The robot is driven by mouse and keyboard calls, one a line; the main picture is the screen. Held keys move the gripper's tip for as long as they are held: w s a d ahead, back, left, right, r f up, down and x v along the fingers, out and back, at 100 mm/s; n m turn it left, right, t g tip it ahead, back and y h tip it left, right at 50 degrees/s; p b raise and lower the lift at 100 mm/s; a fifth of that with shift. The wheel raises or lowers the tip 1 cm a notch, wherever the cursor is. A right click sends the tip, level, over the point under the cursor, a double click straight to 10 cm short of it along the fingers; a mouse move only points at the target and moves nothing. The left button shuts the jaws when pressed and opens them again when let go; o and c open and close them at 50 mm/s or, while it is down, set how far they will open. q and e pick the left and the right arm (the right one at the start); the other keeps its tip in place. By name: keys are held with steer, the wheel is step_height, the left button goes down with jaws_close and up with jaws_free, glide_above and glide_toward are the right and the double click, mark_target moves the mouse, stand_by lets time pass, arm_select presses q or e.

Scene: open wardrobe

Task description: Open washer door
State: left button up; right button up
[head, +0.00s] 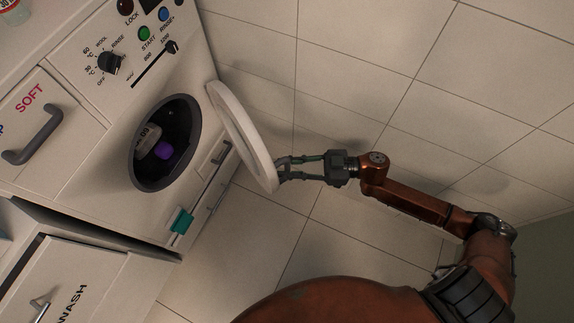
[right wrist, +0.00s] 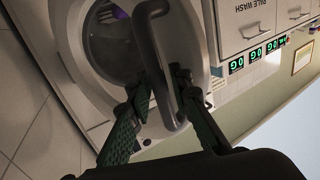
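The white washer (head: 95,135) stands at the left in the head view. Its round white door (head: 243,135) stands swung out from the opening, seen nearly edge-on. The dark round drum opening (head: 165,143) is exposed. My right gripper (head: 284,169) is at the door's outer face near its free edge. In the right wrist view the grey door handle (right wrist: 157,50) runs between the two green-grey fingers of my right gripper (right wrist: 163,92), whose tips close in on it from both sides. The handle is mostly hidden in the head view. My left gripper is out of view.
Inside the drum are a purple item (head: 163,150) and a pale item. A teal tab (head: 181,221) sits low on the washer front. A drawer with a grey handle (head: 35,139) is at the left.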

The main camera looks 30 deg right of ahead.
steer(key=shift+c, duration=0.3)
jaws_close()
steer(key=d, duration=0.1)
steer(key=w+d, duration=0.1)
steer(key=d, duration=0.2)
steer(key=shift+w+d+p, duration=0.25)
steer(key=shift+w+p, duration=0.05)
steer(key=shift+w, duration=0.1)
steer(key=shift+o, duration=0.2)
jaws_free()
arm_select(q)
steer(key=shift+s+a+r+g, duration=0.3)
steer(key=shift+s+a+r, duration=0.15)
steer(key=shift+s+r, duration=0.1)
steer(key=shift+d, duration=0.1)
arm_select(e)
steer(key=shift+r, duration=0.1)
